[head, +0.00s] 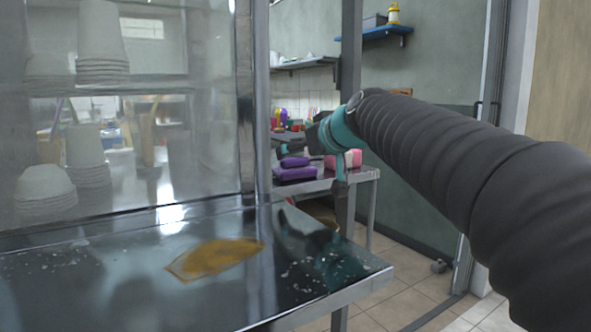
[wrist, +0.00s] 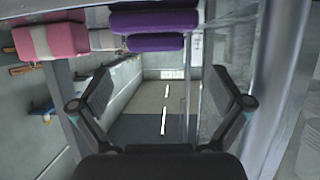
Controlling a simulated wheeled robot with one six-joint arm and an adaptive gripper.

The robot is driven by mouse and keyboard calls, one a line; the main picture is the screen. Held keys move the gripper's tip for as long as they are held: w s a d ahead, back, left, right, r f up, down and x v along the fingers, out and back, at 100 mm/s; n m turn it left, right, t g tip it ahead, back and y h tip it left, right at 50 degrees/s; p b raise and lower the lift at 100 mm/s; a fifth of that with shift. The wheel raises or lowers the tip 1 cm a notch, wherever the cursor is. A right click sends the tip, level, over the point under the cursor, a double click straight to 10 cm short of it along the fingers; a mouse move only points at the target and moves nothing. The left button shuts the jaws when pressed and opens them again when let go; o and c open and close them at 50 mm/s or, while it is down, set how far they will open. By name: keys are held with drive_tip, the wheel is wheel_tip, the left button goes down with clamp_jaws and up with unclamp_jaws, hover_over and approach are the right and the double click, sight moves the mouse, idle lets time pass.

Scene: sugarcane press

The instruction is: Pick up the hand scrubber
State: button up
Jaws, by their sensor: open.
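A purple block-like object (head: 294,173) lies on a metal table, with a smaller purple piece (head: 294,161) behind or on top of it. A pink and white block (head: 349,160) sits to their right. I cannot tell for certain which of these is the hand scrubber. In the wrist view the large purple object (wrist: 155,20), the smaller purple piece (wrist: 155,43) and the pink and white block (wrist: 50,41) show along the top. My gripper (wrist: 162,72) is open and empty, its fingers apart from all of them. In the head view, my arm partly covers the table items.
A shiny metal counter (head: 120,285) with a yellow-brown patch (head: 213,258) fills the front left, beside a glass panel with stacked white cups (head: 102,45). The metal table (head: 327,184) stands behind a post. Blue shelf (head: 388,33) is on the wall. Tiled floor (head: 405,302) is open at right.

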sight(297, 158)
drive_tip(key=x, duration=0.5)
drive_tip(key=shift+d+f+p, duration=0.25)
drive_tip(key=shift+p, duration=0.1)
drive_tip(key=c, duration=1.2)
